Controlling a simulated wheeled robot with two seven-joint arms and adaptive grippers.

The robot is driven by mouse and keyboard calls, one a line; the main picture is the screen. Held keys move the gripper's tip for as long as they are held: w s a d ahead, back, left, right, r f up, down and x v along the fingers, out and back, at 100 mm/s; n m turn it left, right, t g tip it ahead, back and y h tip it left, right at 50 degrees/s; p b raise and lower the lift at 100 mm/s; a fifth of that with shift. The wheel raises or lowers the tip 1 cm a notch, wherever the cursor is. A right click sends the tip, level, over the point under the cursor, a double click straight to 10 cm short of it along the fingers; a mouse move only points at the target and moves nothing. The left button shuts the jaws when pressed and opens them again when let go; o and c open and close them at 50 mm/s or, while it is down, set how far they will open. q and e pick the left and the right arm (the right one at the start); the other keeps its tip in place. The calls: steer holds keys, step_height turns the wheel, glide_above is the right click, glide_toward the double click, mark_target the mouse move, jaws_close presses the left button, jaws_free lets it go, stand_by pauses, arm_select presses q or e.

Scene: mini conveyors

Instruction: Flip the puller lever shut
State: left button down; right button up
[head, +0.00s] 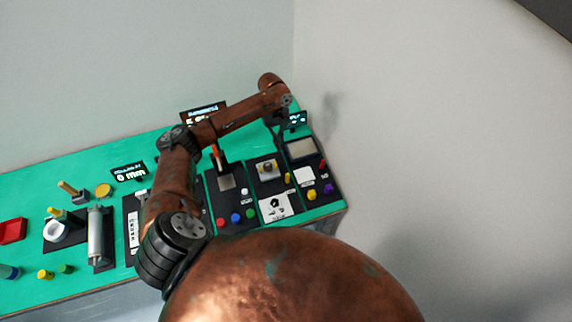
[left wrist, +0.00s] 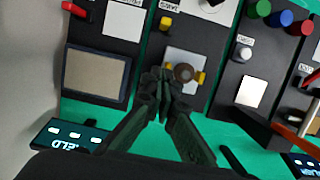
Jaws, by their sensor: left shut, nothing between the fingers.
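My left gripper (left wrist: 160,92) is shut and empty, its fingertips beside a silver plate (left wrist: 186,92) that carries a brown round knob (left wrist: 183,72) and yellow pieces. I cannot tell whether the fingertips touch the plate or hover over it. The same fixture (head: 267,169) shows in the head view on a dark panel near the table's right end, below my left arm. A small yellow lever (left wrist: 165,23) stands on this panel. The labels are too small to read, so I cannot tell for certain which part is the puller lever. My right gripper is not in view.
A panel with a grey screen (left wrist: 95,75) adjoins on one side. On the other, a panel has coloured buttons (left wrist: 285,18) and an orange bar (left wrist: 292,128). A wall stands close to the table's right end. A red tray (head: 12,231) lies far left.

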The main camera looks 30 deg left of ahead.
mark_target(287, 178)
arm_select(q)
steer(key=x, duration=0.3)
steer(key=p+x, duration=0.1)
steer(key=x, duration=0.6)
steer(key=shift+w+d+f, duration=0.15)
steer(key=shift+d, duration=0.15)
steer(key=shift+s+d+p, duration=0.5)
steer(key=shift+d+p, duration=0.25)
steer(key=shift+d, duration=0.1)
steer(key=shift+s+d, duration=0.35)
steer(key=shift+s, duration=0.15)
steer(key=shift+f, duration=0.1)
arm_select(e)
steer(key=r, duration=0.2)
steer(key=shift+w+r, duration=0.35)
arm_select(q)
steer(key=shift+w, duration=0.1)
steer(key=shift+d, duration=0.1)
